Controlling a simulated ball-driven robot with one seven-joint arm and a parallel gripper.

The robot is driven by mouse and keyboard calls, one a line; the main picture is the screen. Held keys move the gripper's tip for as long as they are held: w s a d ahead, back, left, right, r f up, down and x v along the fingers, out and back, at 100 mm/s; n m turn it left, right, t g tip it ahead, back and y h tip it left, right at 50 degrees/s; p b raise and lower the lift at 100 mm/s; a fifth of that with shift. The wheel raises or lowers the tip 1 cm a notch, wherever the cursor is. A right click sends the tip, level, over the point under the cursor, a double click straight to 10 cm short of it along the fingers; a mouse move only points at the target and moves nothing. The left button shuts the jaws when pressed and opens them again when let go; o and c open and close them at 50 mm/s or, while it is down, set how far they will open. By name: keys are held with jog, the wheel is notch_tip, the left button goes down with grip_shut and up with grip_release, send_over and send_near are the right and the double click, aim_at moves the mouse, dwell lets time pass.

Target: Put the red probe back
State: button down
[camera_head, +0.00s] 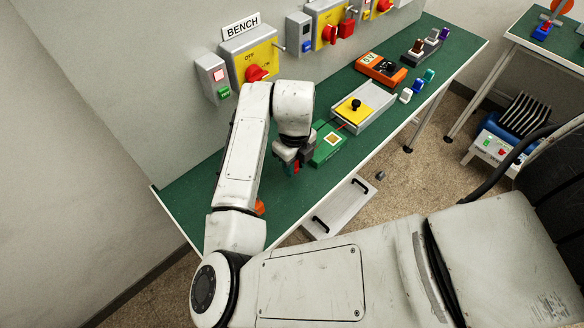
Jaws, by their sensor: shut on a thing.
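My gripper (289,165) is low over the green bench top, left of a green block with a pale square top (328,146). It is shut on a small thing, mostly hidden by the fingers. A red bit (296,168) shows at the fingertips, which fits the red probe; its full shape and tip are hidden. I cannot tell whether it touches the bench. No empty probe holder can be made out clearly.
A pale tray with a yellow panel and black knob (355,107) lies beyond the green block. Yellow switch boxes (249,58) with red handles line the wall. An orange thing (259,207) is partly hidden behind my arm. White, blue and green pieces (418,86) stand along the front edge.

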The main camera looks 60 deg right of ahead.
jog(key=shift+w+f, duration=0.2)
jog(key=shift+f, duration=0.1)
notch_tip(320, 180, down, 2)
jog(key=shift+w+f+p, duration=0.1)
jog(key=shift+p, duration=0.5)
jog(key=shift+f, duration=0.55)
jog(key=shift+f, duration=0.2)
jog(key=c, duration=0.8)
grip_release()
jog(key=shift+r, duration=0.1)
jog(key=shift+c, duration=0.2)
notch_tip(320, 180, up, 12)
jog(key=shift+r+b, duration=0.15)
jog(key=shift+b, duration=0.9)
